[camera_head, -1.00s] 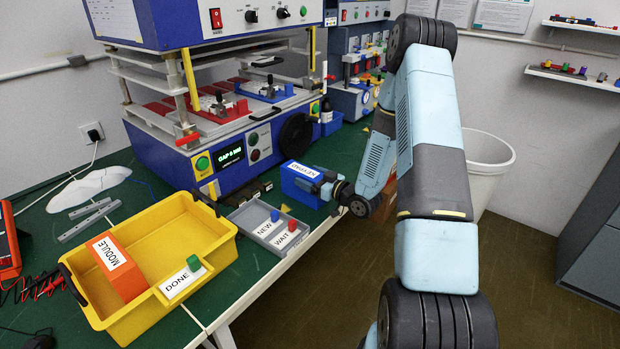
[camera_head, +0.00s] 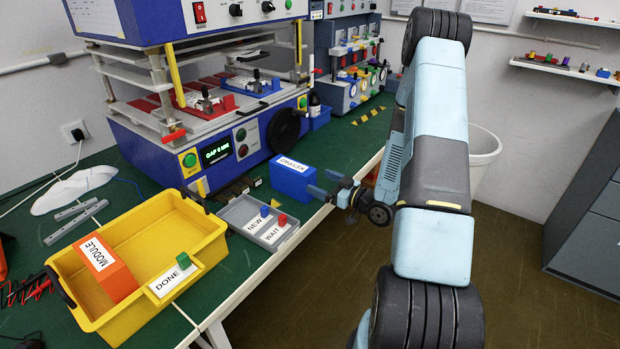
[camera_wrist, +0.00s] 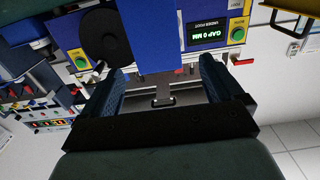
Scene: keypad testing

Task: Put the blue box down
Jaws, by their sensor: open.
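The blue box (camera_head: 293,178), with a white KEYPAD label on top, stands on the green table near its front edge, right of the grey tray. My gripper (camera_head: 325,190) is open just to the right of the box, over the table's edge, and its fingertips appear clear of the box. In the wrist view the blue box (camera_wrist: 165,35) lies straight ahead, beyond the gap between the two spread fingers of my gripper (camera_wrist: 165,82).
The grey tray (camera_head: 240,207) with NEW and WAIT labels sits left of the box. A yellow bin (camera_head: 212,262) holds an orange MODULE box (camera_head: 105,268). The blue press machine (camera_head: 160,162) stands behind. Green tabletop is free behind the box, toward the yellow markings.

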